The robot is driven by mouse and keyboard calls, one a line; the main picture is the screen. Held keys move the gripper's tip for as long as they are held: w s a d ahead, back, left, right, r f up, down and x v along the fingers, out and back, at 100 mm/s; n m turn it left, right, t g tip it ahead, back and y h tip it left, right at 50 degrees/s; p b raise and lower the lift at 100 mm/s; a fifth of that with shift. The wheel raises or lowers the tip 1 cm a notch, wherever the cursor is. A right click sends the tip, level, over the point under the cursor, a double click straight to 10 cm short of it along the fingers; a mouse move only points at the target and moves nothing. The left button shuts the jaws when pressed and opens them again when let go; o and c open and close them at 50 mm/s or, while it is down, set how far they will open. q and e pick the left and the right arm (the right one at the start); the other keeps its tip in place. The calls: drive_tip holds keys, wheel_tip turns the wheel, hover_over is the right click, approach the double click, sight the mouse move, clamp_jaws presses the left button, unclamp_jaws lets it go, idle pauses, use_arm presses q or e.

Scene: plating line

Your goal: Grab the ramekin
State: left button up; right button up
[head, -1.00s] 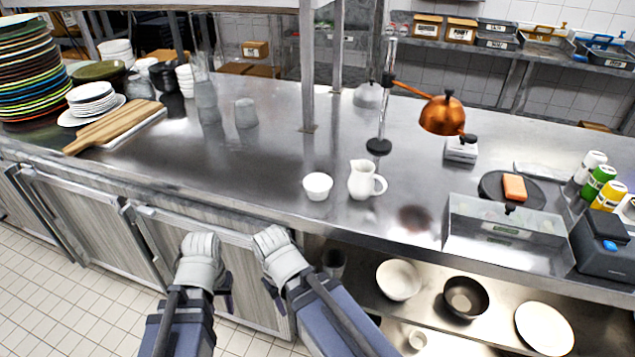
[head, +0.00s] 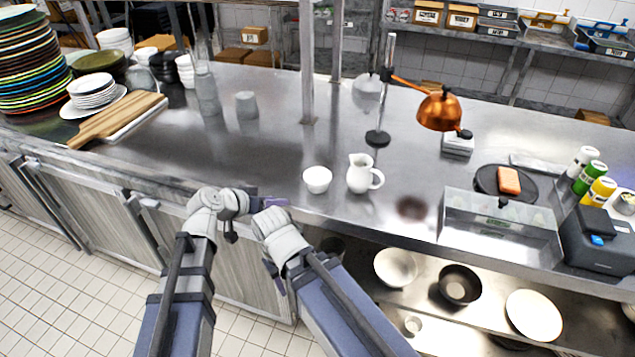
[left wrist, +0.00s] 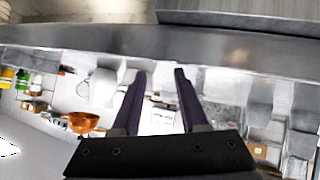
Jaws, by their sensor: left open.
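The ramekin (head: 317,179) is a small white cup, upright on the steel counter near its front edge, just left of a white jug (head: 362,174). My left gripper (head: 264,202) is open and empty at the counter's front edge, left of the ramekin and apart from it. In the left wrist view its two dark fingers (left wrist: 160,73) stand apart with nothing between them. Pale shapes beside one finger there are hard to tell apart. My right gripper (head: 273,276) is low in front of the cabinets, its fingers mostly hidden by its wrist.
A heat lamp with a copper shade (head: 438,111) stands behind the jug. A clear-fronted bin (head: 500,222) is to the right. Cutting boards (head: 118,120) and stacked plates (head: 30,65) are at left. Bowls (head: 396,267) sit on the lower shelf. The counter left of the ramekin is clear.

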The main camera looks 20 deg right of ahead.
sight(317, 181)
use_arm(q)
drive_tip(key=w+d+r, duration=0.1)
drive_tip(key=w+d+r+t+h, duration=0.1)
drive_tip(key=d+r, duration=0.1)
drive_tip(key=d+r+m+h, duration=0.1)
drive_tip(key=shift+w+d+r+t, duration=0.3)
drive_tip(key=shift+w+d+t, duration=0.05)
drive_tip(key=shift+w+t, duration=0.05)
drive_tip(key=shift+b+x, duration=1.65)
drive_tip(key=shift+x, duration=2.3)
drive_tip(key=shift+w+a+f, duration=0.1)
drive_tip(key=shift+a, duration=0.15)
clamp_jaws()
